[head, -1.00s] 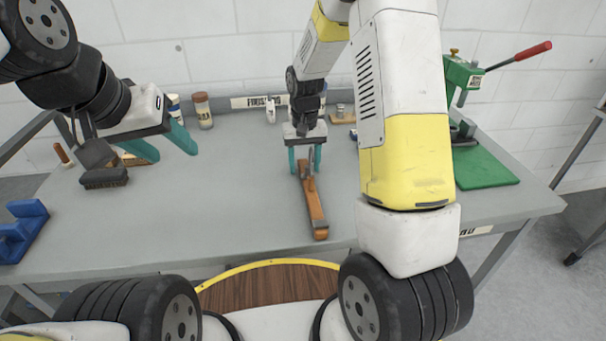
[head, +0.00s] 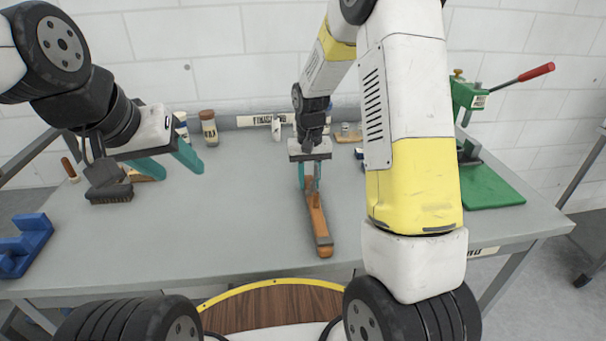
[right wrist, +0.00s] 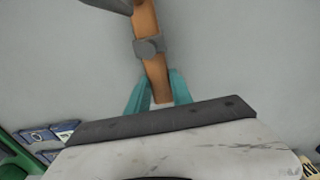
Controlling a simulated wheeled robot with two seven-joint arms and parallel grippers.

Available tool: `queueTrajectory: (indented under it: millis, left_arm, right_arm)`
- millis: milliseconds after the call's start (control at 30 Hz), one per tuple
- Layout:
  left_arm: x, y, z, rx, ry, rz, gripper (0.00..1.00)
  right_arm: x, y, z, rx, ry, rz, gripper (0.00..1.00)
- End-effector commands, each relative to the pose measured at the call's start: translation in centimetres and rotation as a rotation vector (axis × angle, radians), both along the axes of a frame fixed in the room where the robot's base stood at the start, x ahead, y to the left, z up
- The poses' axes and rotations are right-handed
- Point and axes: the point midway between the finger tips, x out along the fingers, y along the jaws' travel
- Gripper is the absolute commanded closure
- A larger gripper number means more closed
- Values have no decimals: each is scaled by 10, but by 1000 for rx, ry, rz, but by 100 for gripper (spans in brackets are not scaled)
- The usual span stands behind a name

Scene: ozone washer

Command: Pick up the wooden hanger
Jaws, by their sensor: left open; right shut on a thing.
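The wooden hanger (head: 319,228) shows as a long orange-brown wooden piece with a grey metal part. In the head view it points toward the table's front edge. My right gripper (head: 309,182) is shut on its far end from above. In the right wrist view the hanger (right wrist: 146,25) runs between the two teal fingers (right wrist: 158,92) and on up the picture. I cannot tell whether it touches the table. My left gripper (head: 178,169) is open and empty above the left part of the table.
The grey table (head: 240,220) is clear between the grippers. A dark brush (head: 110,194) and a blue block (head: 25,246) are at the left. Bottles (head: 209,128) stand at the back. A green press (head: 466,95) with a red-handled lever stands at the right.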

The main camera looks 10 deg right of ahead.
Motion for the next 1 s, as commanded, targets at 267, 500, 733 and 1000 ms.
queueTrajectory:
  millis: [267,500,733,1000]
  left_arm:
    - [0,0,0,0,0,0,48]
    - [0,0,0,0,0,0,48]
    - [0,0,0,0,0,0,48]
    - [0,0,0,0,0,0,48]
  right_arm:
    - [-10,6,29,1,1,4,100]
    - [-63,35,35,1,0,7,100]
    - [-111,62,39,1,-1,4,100]
    - [-129,72,41,1,0,-2,100]
